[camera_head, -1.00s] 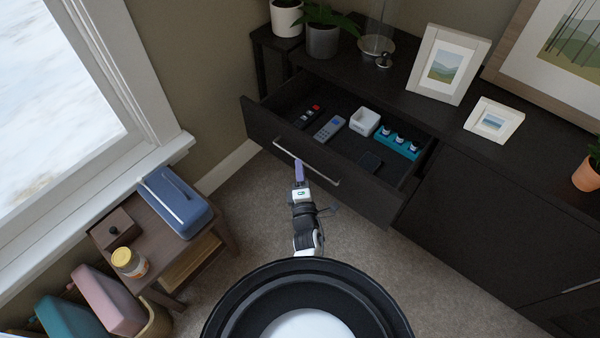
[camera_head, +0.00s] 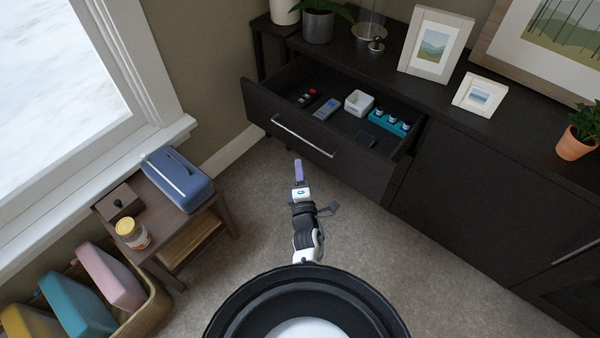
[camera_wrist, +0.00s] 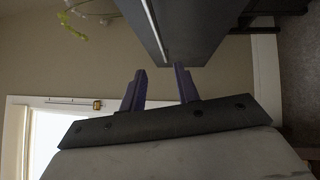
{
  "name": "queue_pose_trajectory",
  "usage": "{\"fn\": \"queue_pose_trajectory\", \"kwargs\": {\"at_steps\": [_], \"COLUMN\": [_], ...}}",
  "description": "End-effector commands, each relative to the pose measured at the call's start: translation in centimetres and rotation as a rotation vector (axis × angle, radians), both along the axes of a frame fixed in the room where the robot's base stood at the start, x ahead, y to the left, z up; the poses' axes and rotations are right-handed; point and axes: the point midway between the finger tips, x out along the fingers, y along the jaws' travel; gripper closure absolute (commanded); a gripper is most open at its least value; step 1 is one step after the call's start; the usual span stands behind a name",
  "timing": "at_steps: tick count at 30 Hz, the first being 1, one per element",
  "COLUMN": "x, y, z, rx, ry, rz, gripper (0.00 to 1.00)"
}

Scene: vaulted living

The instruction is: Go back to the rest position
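My gripper (camera_head: 297,172) is in front of the open drawer, apart from its handle, over the carpet in the head view. In the wrist view, the two purple fingers of my gripper (camera_wrist: 160,88) stand apart with nothing between them. The drawer (camera_head: 290,140) of the dark cabinet is pulled out, and its silver handle (camera_head: 303,135) is free. The drawer front also shows in the wrist view (camera_wrist: 185,30), beyond the fingertips.
The drawer holds two remotes, a white box (camera_head: 358,103) and a teal holder (camera_head: 390,122). A small side table (camera_head: 160,225) with a blue case (camera_head: 178,180) and a jar (camera_head: 132,233) stands at left. Carpet (camera_head: 390,265) is clear at right.

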Motion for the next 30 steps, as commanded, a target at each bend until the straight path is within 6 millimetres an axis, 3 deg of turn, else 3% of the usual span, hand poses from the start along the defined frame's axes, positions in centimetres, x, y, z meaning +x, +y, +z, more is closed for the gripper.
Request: {"fn": "queue_pose_trajectory", "kwargs": {"at_steps": [22,26,30], "x": [0.2,1.3,2.7], "y": [0.2,2.3,7.3], "z": [0.2,3.4,11.0], "rx": [0.005,0.068,0.229], "ry": [-0.005,-0.049,-0.146], "rz": [0.003,0.044,0.155], "gripper": [0.68,0.68,0.68]}}
